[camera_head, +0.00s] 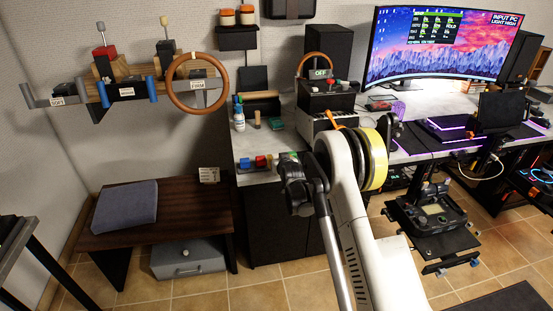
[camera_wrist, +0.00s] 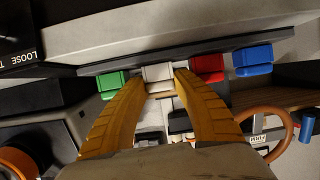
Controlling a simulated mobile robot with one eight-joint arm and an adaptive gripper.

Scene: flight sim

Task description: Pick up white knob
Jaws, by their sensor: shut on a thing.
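The white knob (camera_wrist: 158,73) is a small pale block in the wrist view, in a row between a green block (camera_wrist: 113,84) and a red block (camera_wrist: 206,68). A blue block (camera_wrist: 252,60) is at the row's right end. The yellow fingers of my gripper (camera_wrist: 160,82) are shut on the white knob, one on each side. The knob is still in line with the row, against a dark strip; I cannot tell if it is lifted. In the head view the blue block (camera_head: 244,163) and red block (camera_head: 260,161) show on the desk, and I cannot make out the white knob.
The grey desk (camera_head: 250,145) holds a small bottle (camera_head: 239,117) and a box marked OFF (camera_head: 325,98). A steering wheel (camera_head: 195,85) hangs on the wall rack at left. A dark bench with a cushion (camera_head: 125,210) is below it. A monitor (camera_head: 440,45) stands at right.

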